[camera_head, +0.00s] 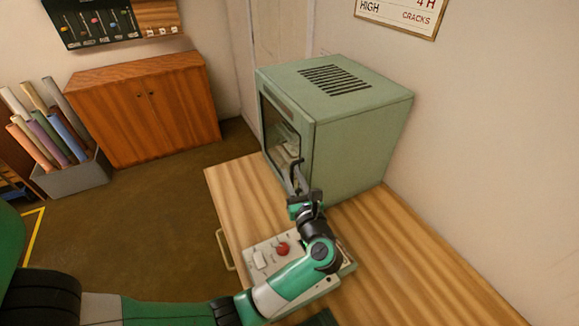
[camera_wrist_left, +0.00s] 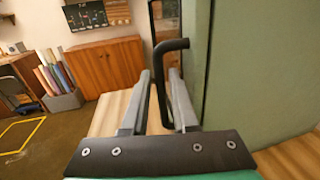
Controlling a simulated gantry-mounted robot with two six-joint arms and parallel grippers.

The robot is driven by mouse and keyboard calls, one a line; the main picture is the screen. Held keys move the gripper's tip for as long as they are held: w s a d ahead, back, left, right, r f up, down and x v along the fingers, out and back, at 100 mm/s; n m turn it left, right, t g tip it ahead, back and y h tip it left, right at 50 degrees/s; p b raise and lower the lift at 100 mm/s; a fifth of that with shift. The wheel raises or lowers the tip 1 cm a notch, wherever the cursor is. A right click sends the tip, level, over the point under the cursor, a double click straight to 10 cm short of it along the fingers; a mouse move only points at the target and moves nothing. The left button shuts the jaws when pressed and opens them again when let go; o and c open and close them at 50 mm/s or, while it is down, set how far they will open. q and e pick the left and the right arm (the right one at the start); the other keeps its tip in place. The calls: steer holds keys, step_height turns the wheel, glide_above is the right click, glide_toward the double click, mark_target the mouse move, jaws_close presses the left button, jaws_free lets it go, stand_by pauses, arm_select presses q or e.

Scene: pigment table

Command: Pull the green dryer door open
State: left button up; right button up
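The green dryer (camera_head: 365,140) stands on the wooden table. Its door (camera_head: 277,125), with a dark-framed glass window, is on the left-facing side and looks closed. The black bar handle (camera_wrist_left: 160,85) is upright in the left wrist view, bent over at the top toward the door. My left gripper (camera_head: 296,180) is at the door's lower near edge. In the left wrist view, its two fingers (camera_wrist_left: 160,90) stand apart on either side of the handle, with a visible gap on the left. The handle is partly hidden by the gripper in the head view. My right gripper is not visible.
A control box with a red button (camera_head: 282,248) lies on the table (camera_head: 420,260) below my left forearm. A drawer handle (camera_head: 224,250) juts from the table's left edge. A wooden cabinet (camera_head: 145,110) and a bin of rolls (camera_head: 72,180) stand farther left. The floor left of the dryer is clear.

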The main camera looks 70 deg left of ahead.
arm_select(q)
steer(key=a, duration=0.4)
steer(key=shift+w, duration=0.3)
jaws_close()
stand_by(1.1)
